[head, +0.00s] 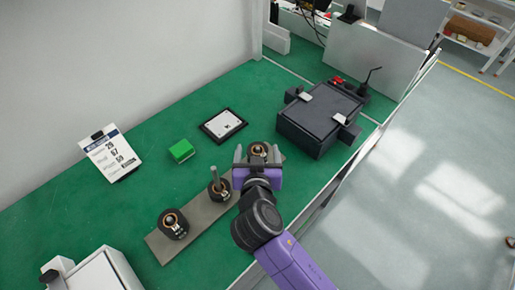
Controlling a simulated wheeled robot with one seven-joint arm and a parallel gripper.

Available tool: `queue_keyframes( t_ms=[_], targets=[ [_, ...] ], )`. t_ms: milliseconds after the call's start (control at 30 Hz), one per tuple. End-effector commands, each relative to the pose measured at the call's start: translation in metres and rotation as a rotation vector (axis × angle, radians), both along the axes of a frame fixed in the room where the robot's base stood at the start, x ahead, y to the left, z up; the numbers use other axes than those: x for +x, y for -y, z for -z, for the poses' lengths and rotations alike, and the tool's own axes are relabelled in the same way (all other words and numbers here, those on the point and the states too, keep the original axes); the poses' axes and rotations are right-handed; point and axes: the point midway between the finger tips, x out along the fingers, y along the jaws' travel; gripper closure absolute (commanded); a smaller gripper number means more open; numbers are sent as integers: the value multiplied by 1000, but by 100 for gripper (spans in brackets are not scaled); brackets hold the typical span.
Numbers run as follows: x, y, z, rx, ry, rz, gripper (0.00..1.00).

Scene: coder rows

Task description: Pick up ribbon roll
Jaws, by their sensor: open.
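One ribbon roll (258,149) shows between or just beyond the fingertips of my gripper (258,155). My gripper is open, its fingers spread to either side of that roll; I cannot tell whether they touch it. A second roll (219,190) sits around an upright grey post on a long grey-brown plate (202,222). A third roll (173,224) stands near the plate's lower left end. My wrist hides the plate's upper right end and what lies under the first roll.
A white device (95,272) stands at lower left.

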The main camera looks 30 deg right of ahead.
Motion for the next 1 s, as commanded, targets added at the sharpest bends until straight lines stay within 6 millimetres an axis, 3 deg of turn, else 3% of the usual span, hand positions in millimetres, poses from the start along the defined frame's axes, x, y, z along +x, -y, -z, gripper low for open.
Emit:
queue_keyframes(
  t_ms=[133,367,700,1000],
  targets=[
    [10,5,5,0,-1,0,22],
    [11,6,7,1,-1,-1,22],
    [11,6,7,1,-1,-2,87],
    [11,6,4,1,0,-2,88]
  ],
)
